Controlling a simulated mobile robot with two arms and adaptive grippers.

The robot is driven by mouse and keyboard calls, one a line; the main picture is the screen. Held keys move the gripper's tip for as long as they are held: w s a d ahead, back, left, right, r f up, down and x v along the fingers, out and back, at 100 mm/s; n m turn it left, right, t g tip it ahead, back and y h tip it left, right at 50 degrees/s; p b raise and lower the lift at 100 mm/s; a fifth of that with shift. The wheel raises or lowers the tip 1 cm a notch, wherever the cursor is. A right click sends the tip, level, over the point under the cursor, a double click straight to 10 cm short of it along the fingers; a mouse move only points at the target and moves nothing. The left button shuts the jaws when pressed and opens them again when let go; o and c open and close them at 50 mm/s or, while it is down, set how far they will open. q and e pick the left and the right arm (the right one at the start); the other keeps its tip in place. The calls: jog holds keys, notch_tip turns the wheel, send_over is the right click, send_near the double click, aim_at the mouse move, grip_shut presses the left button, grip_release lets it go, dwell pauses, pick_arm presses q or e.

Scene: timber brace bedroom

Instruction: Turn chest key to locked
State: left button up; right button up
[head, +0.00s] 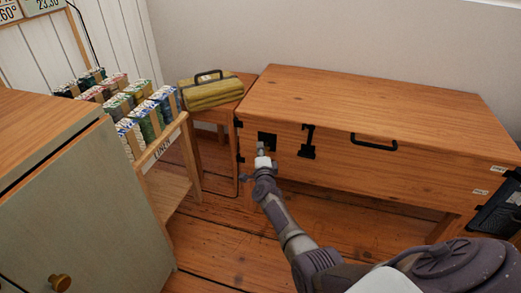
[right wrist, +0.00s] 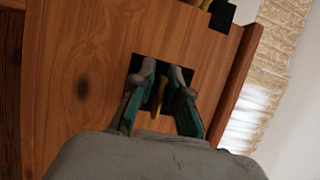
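The wooden chest (head: 360,100) stands against the wall, lid down. A black lock plate (head: 267,140) is on the left of its front. My right gripper (head: 262,152) is at this plate. In the right wrist view, the two teal fingers (right wrist: 164,75) stand apart in front of the black plate (right wrist: 137,64). A brass-yellow key (right wrist: 156,101) shows between them, partly hidden. A dark gap shows between the fingertips, and I see no clear grip on the key. How far the key is turned cannot be told. My left gripper is not in view.
A black hasp (head: 308,141) and a black handle (head: 374,142) are on the chest front. A yellow bag (head: 210,94) sits on a small stool left of the chest. A book rack (head: 160,140) and a green-grey cabinet (head: 85,215) fill the left. Wooden floor lies between.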

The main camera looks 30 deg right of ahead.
jog(key=shift+o, duration=0.9)
jog(key=shift+s, duration=0.1)
jog(key=v, duration=1.2)
